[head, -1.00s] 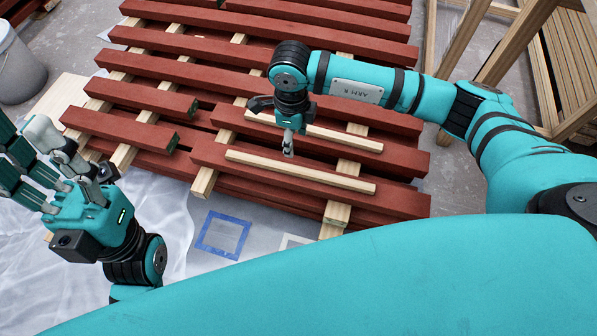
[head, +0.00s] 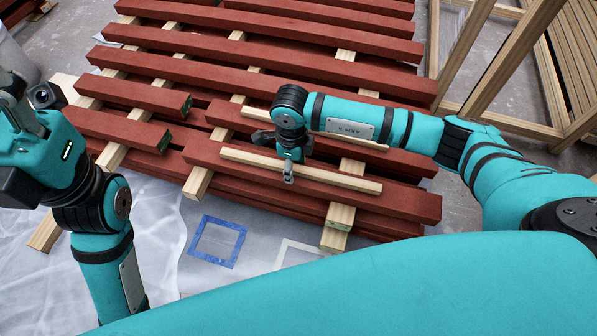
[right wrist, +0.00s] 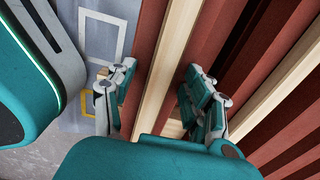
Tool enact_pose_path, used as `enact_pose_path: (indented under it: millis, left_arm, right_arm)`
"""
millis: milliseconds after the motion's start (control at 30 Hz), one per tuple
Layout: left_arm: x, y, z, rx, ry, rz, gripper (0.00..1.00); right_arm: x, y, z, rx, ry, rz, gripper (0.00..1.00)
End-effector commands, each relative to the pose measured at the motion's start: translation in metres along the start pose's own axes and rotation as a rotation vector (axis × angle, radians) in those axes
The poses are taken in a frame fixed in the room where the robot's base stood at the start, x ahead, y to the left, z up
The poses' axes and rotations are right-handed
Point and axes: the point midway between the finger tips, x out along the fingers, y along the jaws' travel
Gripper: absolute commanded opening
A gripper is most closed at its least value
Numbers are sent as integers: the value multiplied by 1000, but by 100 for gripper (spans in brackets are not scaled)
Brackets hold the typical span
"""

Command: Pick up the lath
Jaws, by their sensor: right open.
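A pale, bare wood lath (head: 340,179) lies along the top of a dark red batten near the front of the stack. My right gripper (head: 288,178) is over the lath, left of its middle, pointing down. In the right wrist view the lath (right wrist: 168,65) runs between the two spread fingers of my right gripper (right wrist: 157,72), with gaps at both sides. The fingers look open and empty. My left gripper (head: 18,105) is at the left edge of the head view, away from the lath and partly cut off; its jaws are not clear.
A second pale strip (head: 350,138) lies behind, partly hidden by my right arm. Red battens (head: 250,48) are stacked on pale cross-pieces (head: 338,220). Blue tape (head: 238,250) marks a square on the sheeted floor in front. A wooden frame (head: 505,60) stands at the right.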

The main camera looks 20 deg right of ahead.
Motion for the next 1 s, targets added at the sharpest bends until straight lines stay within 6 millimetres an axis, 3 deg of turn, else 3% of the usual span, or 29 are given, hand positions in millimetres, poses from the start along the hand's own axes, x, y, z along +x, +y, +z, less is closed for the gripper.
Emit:
enact_pose_path:
  millis: [200,600,1000]
  left_arm:
    - [1,0,0,0,1,0,40]
    - [1,0,0,0,1,1,40]
    - [5,0,-1,-1,5,0,40]
  right_arm:
    - [0,0,0,0,-1,-1,51]
    - [-1,0,0,0,-1,0,0]
    - [-6,0,0,0,-2,-1,0]
